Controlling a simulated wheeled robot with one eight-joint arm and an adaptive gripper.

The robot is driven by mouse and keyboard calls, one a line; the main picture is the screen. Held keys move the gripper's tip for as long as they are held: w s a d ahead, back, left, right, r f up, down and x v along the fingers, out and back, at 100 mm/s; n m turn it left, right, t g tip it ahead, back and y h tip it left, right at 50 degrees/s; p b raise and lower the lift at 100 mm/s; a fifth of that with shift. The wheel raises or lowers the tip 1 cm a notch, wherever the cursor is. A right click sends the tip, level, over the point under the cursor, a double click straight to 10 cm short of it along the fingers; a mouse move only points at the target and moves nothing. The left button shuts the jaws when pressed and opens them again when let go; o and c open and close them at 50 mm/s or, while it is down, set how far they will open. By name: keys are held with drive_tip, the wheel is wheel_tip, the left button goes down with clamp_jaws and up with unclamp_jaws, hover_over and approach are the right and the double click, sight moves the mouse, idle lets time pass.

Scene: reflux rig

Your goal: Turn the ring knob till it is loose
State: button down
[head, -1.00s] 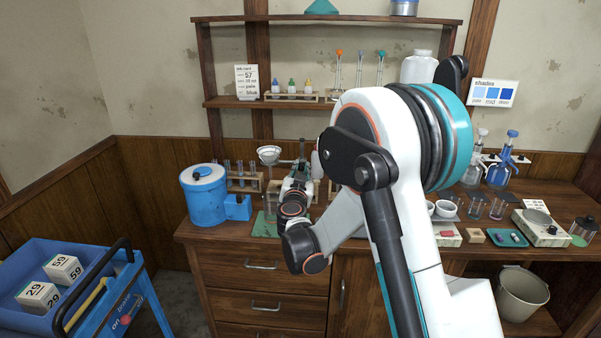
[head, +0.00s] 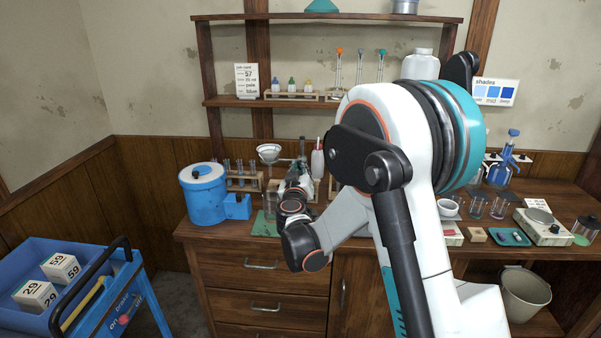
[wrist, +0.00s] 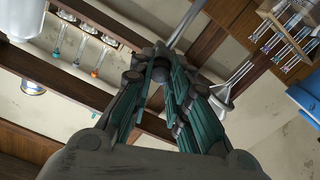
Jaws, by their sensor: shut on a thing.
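My gripper (wrist: 160,82) is shut on a small dark ring knob (wrist: 161,70) on the stand's clamp, with a fingertip on each side of it. The fingers hide much of the knob, so I cannot tell how loose it is. A metal rod (wrist: 187,22) runs from the knob toward the upper right in the wrist view. The ring holds a white funnel (head: 269,152), which also shows in the wrist view (wrist: 220,103). In the head view my gripper (head: 301,163) is at the stand, just right of the funnel, and my arm partly hides it.
A blue tank (head: 204,197) stands left of the stand, with a test tube rack (head: 243,184) between. A red-tipped bottle (head: 317,160) is close to my gripper's right. Shelves (head: 330,104) rise behind. Glassware and a scale (head: 540,228) fill the right bench.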

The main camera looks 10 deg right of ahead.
drive_tip(key=shift+a+f+n+b, duration=0.1)
drive_tip(key=shift+n+b, duration=0.85)
drive_tip(key=shift+n, duration=6.65)
drive_tip(key=c, duration=1.5)
unclamp_jaws()
